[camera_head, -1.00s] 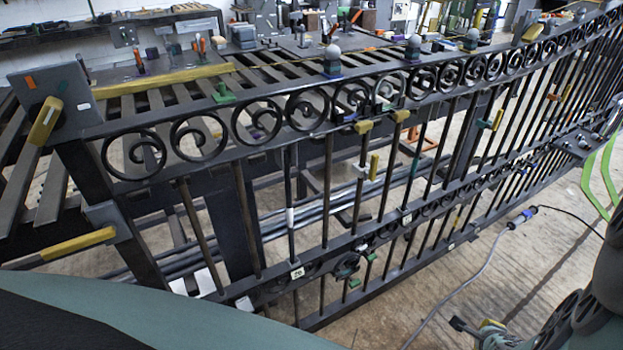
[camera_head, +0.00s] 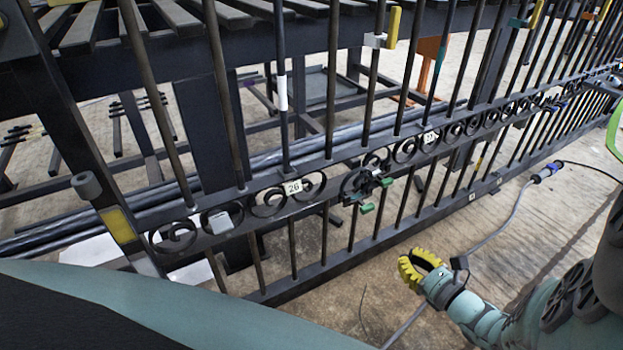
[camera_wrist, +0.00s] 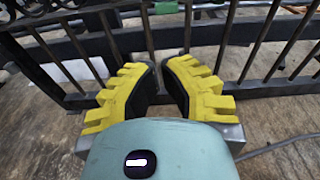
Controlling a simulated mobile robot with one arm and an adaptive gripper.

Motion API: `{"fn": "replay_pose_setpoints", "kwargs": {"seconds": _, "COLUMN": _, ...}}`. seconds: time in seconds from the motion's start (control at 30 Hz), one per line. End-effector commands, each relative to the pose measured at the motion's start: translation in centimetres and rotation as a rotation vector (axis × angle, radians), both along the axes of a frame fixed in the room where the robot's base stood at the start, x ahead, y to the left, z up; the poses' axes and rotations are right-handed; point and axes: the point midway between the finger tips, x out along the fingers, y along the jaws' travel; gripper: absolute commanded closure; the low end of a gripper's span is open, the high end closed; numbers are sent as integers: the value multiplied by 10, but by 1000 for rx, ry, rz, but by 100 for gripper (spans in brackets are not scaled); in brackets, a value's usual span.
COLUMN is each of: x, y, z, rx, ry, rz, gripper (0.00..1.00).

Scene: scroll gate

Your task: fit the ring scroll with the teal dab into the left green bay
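The lower rail (camera_head: 330,177) of the gate holds dark scrolls in the head view. A dark cluster of scrollwork (camera_head: 357,184) sits right of the label marked 26, with green tabs (camera_head: 366,208) at its lower right. I cannot tell whether these tabs mark the left green bay. No ring scroll with a teal dab can be made out. My gripper (camera_head: 424,262), with ribbed yellow fingers, is in front of the gate, right of and below the green tabs. In the wrist view my gripper (camera_wrist: 159,70) is empty, with a narrow gap between its fingers, and bars lie beyond.
The gate's upright bars (camera_head: 332,90) stand close together. A white label (camera_head: 292,187) and a small grey block (camera_head: 220,222) are on the lower rail. A yellow clamp (camera_head: 394,27) is on an upper bar. A cable (camera_head: 492,238) lies on the floor right of my gripper.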

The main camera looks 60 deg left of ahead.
Motion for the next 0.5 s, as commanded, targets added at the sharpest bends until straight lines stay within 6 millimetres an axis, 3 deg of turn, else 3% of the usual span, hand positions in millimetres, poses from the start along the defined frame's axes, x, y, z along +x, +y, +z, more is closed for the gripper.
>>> {"fn": "replay_pose_setpoints", "kwargs": {"seconds": 0.03, "x": 1, "y": 3, "z": -12, "rx": 38, "ry": 13, "rz": 0, "gripper": 100}}
{"fn": "replay_pose_setpoints", "kwargs": {"seconds": 0.33, "x": 5, "y": 12, "z": -2, "rx": 131, "ry": 40, "rz": -10, "gripper": 100}}
{"fn": "replay_pose_setpoints", "kwargs": {"seconds": 0.5, "x": 5, "y": 37, "z": -3, "rx": 130, "ry": 41, "rz": -8, "gripper": 100}}
